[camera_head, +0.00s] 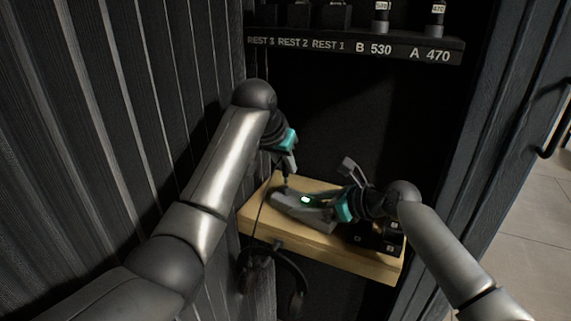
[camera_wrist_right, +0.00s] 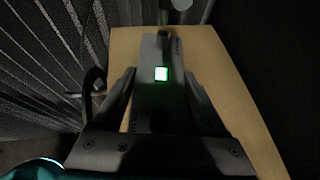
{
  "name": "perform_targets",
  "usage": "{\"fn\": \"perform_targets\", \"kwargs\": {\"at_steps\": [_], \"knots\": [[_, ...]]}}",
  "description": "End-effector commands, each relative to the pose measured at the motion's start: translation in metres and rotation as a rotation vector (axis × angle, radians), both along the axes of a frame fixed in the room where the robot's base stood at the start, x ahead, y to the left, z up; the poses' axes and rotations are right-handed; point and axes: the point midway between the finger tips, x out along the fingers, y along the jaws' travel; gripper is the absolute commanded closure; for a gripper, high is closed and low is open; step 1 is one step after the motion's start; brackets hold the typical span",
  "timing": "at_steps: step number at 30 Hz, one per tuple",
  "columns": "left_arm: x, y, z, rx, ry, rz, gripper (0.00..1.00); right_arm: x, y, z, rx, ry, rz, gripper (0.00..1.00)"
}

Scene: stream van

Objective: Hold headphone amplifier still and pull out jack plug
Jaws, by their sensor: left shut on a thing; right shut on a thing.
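The headphone amplifier (camera_head: 287,198) is a grey box with a lit green-white display, lying on the wooden shelf. It also shows in the right wrist view (camera_wrist_right: 158,100). My right gripper (camera_head: 325,207) is shut on its sides, one finger along each side in the right wrist view (camera_wrist_right: 160,98). My left gripper (camera_head: 288,175) is shut on the small jack plug, just above the amplifier's far end. The plug is mostly hidden by the fingers; I cannot tell whether it sits in the socket. A thin dark cable (camera_head: 259,207) runs down from there.
Black headphones (camera_head: 288,275) hang below the front edge of the wooden shelf (camera_head: 330,248). A dark box with compartments (camera_head: 378,239) stands at the shelf's right. A labelled upper shelf (camera_head: 385,48) crosses above. A slatted wall is close on the left and a door on the right.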

Motion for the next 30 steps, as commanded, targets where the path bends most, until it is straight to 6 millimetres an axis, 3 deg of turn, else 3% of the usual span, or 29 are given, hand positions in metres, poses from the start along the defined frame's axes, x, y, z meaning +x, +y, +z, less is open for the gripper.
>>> {"fn": "perform_targets", "kwargs": {"at_steps": [16, 24, 25, 30], "knots": [[0.000, 0.000, 0.027, 0.000, -0.001, 0.000, 1.00, -0.001, -0.001, -0.003, -0.004, 0.005, 0.000, 0.79], [0.000, 0.000, 0.030, 0.000, 0.000, 0.000, 1.00, -0.001, -0.001, -0.003, -0.004, 0.005, 0.000, 0.79], [0.000, 0.000, 0.030, 0.000, 0.000, 0.000, 1.00, -0.001, -0.001, -0.003, -0.004, 0.005, 0.000, 0.24], [0.000, 0.000, 0.030, 0.000, 0.000, 0.000, 1.00, 0.000, -0.001, -0.002, -0.003, 0.003, 0.000, 0.05]]}}
